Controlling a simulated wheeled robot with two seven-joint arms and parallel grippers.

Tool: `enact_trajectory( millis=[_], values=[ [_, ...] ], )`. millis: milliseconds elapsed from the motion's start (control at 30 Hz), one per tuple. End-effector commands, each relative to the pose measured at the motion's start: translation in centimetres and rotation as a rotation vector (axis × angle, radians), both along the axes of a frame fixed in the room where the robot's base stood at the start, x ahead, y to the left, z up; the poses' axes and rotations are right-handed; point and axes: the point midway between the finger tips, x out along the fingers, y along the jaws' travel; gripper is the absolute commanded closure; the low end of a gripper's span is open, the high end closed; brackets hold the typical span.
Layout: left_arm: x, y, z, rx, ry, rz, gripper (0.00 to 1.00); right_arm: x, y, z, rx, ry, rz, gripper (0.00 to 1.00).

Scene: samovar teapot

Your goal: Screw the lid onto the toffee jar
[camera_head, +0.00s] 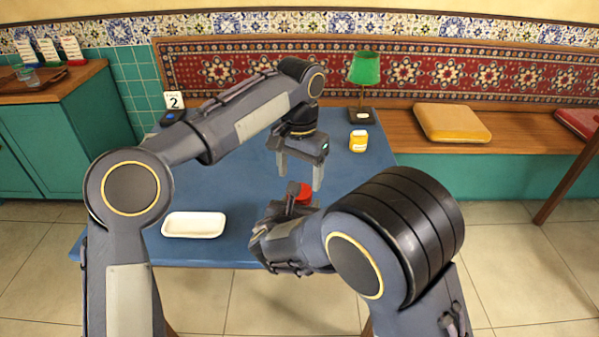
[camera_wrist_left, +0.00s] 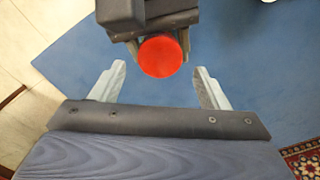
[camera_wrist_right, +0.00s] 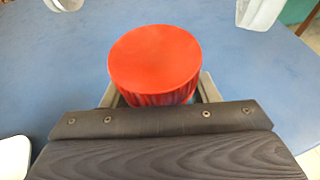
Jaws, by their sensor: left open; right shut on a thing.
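A round red lid (camera_head: 304,192) shows at the middle of the blue table. In the right wrist view the lid (camera_wrist_right: 155,58) looks level and has a ribbed side. It covers nearly all of the toffee jar, of which only a dark sliver shows below, so I cannot tell how tightly it sits. My right gripper (camera_wrist_right: 158,94) is shut on the jar under the lid, one finger at each side. My left gripper (camera_head: 302,178) points down behind the lid, open and empty. In the left wrist view the lid (camera_wrist_left: 160,57) lies ahead, between the fingers and apart from both.
A white tray (camera_head: 180,226) lies at the table's front left. A number card (camera_head: 174,101) stands at the back left. The table's right part (camera_head: 370,170) is clear.

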Motion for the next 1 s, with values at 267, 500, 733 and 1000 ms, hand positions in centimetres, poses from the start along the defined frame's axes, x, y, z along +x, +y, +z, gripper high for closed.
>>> enact_trajectory(
  millis=[267,500,733,1000],
  values=[
    [0.1,-0.1,2.1,-0.002,-0.002,0.325,0.31,0.0,0.0,0.0,0.000,-0.001,0.000,1.00],
    [0.0,0.0,3.4,0.000,0.001,0.569,0.31,0.0,0.0,0.0,0.000,-0.001,0.000,1.00],
    [0.0,0.0,3.5,0.000,0.001,0.585,0.31,0.0,0.0,0.0,0.000,-0.001,0.000,1.00],
    [0.0,0.1,2.2,0.003,0.003,0.584,0.31,0.0,0.0,0.0,0.000,-0.001,0.000,1.00]
  ],
)
